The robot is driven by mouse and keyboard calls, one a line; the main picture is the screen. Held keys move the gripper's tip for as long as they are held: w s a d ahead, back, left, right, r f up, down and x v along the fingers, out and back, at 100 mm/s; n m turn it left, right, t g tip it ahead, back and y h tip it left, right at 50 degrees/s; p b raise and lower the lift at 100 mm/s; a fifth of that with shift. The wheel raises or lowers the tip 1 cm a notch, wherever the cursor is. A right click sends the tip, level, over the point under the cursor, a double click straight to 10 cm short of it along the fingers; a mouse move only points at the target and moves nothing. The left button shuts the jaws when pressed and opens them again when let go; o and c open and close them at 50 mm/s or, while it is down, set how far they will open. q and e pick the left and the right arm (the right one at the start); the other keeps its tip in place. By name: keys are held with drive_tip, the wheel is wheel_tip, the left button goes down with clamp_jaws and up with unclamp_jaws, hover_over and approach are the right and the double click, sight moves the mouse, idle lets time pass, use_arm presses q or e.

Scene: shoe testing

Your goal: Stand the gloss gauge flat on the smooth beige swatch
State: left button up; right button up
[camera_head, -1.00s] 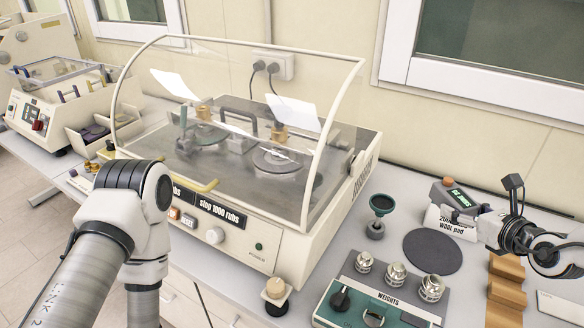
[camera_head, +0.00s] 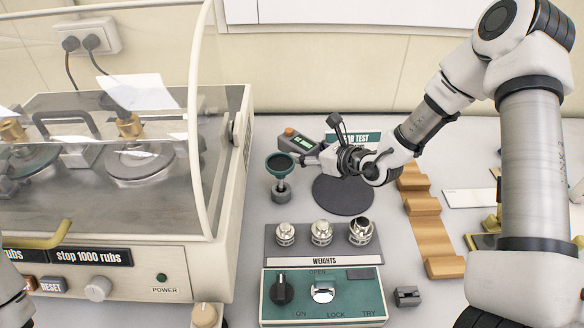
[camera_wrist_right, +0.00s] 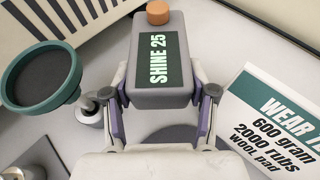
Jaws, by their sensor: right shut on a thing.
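The gloss gauge is a grey block with a green "SHINE 25" display and an orange button; in the wrist view the gauge (camera_wrist_right: 147,88) fills the upper middle. My right gripper (camera_head: 317,158) is shut on its near end, a finger on each side. In the head view the gauge (camera_head: 288,141) is behind the weights, beside the green cup. I cannot tell whether it touches the table. I cannot make out a smooth beige swatch for sure; a pale flat strip (camera_head: 470,198) lies at the right. My left gripper is out of view.
A green cup on a stand (camera_head: 280,166) is close left of the gauge. The wear test card (camera_head: 362,137) is close right. A dark round pad (camera_head: 343,196), weights (camera_head: 321,232), a green control box (camera_head: 322,302) and a stepped wooden rack (camera_head: 425,225) stand in front and right.

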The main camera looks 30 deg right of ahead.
sight(307, 176)
drive_tip(key=shift+f, duration=3.15)
drive_tip(key=o, duration=1.4)
drive_tip(key=shift+r, duration=0.1)
